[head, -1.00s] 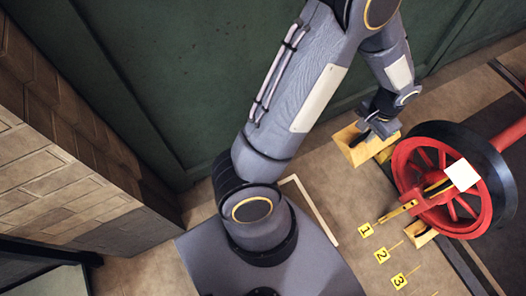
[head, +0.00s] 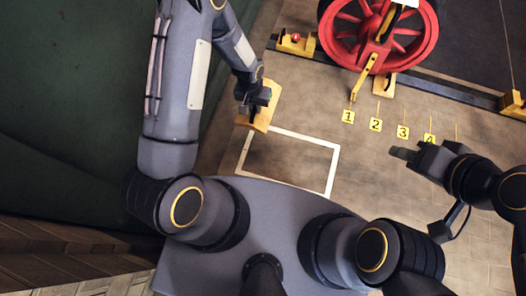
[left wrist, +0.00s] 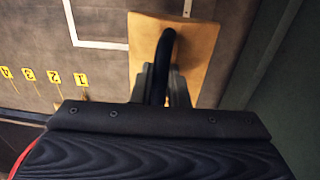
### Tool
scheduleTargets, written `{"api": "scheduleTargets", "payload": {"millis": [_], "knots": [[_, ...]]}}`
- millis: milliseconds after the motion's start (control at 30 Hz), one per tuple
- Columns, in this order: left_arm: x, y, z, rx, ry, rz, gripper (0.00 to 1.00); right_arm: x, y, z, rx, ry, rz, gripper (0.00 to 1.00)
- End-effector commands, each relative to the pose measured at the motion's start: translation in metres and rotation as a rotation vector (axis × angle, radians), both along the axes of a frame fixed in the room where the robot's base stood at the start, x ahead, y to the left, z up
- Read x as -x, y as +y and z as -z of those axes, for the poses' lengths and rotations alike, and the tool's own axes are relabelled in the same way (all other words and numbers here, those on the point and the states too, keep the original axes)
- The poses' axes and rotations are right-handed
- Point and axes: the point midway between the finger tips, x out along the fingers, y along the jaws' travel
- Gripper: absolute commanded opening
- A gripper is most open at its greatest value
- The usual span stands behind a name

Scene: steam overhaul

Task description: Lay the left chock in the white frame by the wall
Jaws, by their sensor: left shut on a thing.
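The chock is a yellow wooden block (head: 264,119) with a dark handle. My left gripper (head: 254,102) is shut on its handle. In the left wrist view the chock (left wrist: 200,48) lies below the gripper (left wrist: 162,88), its handle between the fingers. The white frame (head: 305,137) is a rectangular outline on the floor, empty inside. The chock is by its far left corner in the head view; I cannot tell its height. The frame's outline also shows in the left wrist view (left wrist: 100,44). My right gripper (head: 404,153) is empty, away to the right; its jaw opening is unclear.
A red spoked wheel (head: 340,45) stands on the rail at the back, with another yellow block (head: 383,86) beside it. Several numbered yellow markers (head: 375,124) lie on the floor. A dark green wall (head: 60,130) is at the left. My base borders the frame's near side.

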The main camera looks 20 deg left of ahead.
Motion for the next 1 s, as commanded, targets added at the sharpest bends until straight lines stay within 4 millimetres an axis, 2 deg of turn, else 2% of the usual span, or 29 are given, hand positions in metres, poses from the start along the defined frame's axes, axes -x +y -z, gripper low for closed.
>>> {"api": "scheduleTargets", "payload": {"millis": [33,200,300,400,500,600,700,1000], "knots": [[0.004,-0.004,0.049,0.008,0.003,0.001,0.00,0.000,0.000,0.036,0.000,0.000,0.000,0.36],[0.016,-0.017,0.145,0.039,0.003,0.002,0.00,0.000,0.000,0.093,0.000,0.000,0.000,0.36],[0.025,-0.024,0.197,0.057,0.002,0.000,0.00,0.000,0.000,0.124,0.000,0.000,0.000,0.36],[0.034,-0.031,0.241,0.073,0.001,-0.003,0.00,0.000,0.000,0.149,0.000,0.000,0.000,0.36],[0.040,-0.037,0.273,0.088,-0.001,-0.007,0.00,0.000,0.000,0.168,0.000,0.000,0.000,0.36],[0.046,-0.041,0.293,0.097,-0.002,-0.009,0.00,0.000,0.000,0.179,0.000,0.000,0.000,0.36],[0.048,-0.043,0.302,0.102,-0.004,-0.010,0.00,0.000,0.000,0.183,0.000,0.000,0.000,0.36],[0.049,-0.043,0.314,0.104,-0.004,-0.012,0.00,0.000,0.000,0.191,0.000,0.000,0.000,0.36]]}}
